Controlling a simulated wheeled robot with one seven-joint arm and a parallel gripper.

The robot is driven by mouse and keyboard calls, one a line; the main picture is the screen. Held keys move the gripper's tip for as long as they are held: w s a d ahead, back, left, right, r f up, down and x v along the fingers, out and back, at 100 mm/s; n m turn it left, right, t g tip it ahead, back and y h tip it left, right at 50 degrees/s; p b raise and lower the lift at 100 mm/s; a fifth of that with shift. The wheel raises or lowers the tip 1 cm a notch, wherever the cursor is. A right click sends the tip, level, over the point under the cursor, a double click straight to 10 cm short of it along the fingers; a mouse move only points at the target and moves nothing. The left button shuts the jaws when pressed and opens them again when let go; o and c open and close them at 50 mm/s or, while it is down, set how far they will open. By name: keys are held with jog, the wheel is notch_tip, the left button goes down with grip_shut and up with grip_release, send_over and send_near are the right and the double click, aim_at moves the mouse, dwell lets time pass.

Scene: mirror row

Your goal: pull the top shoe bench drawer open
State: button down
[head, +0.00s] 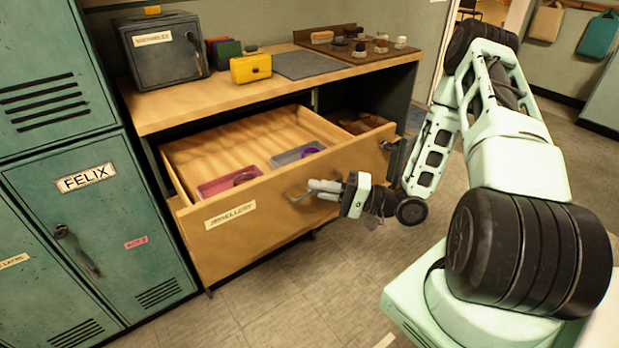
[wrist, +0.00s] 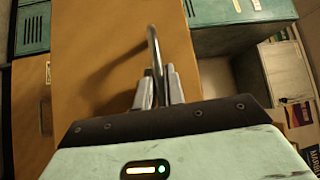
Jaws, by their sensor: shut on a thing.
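The top shoe bench drawer (head: 262,222) stands pulled out from under the bench top, with its wooden inside showing. Its label seems to read "JEWELLERY". A pink tray and a grey tray lie inside. My gripper (head: 318,190) is at the drawer front, shut on the metal bar handle (head: 296,197). In the wrist view the handle (wrist: 155,50) runs between the two fingers (wrist: 158,88), and the drawer front (wrist: 110,60) is behind it. The part of the handle between the fingers is hidden.
The bench top (head: 190,104) carries a dark box (head: 165,52), a yellow box (head: 251,68), a grey mat (head: 300,65) and a tray of small items. Green lockers (head: 90,205) stand close on the left. The tiled floor (head: 290,290) before the drawer is clear.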

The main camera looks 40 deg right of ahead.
jog(key=shift+s, duration=0.55)
jog(key=c, duration=1.5)
grip_release()
jog(key=v, duration=1.7)
jog(key=shift+d+b, duration=0.15)
jog(key=shift+b, duration=0.2)
jog(key=shift+s+f, duration=0.1)
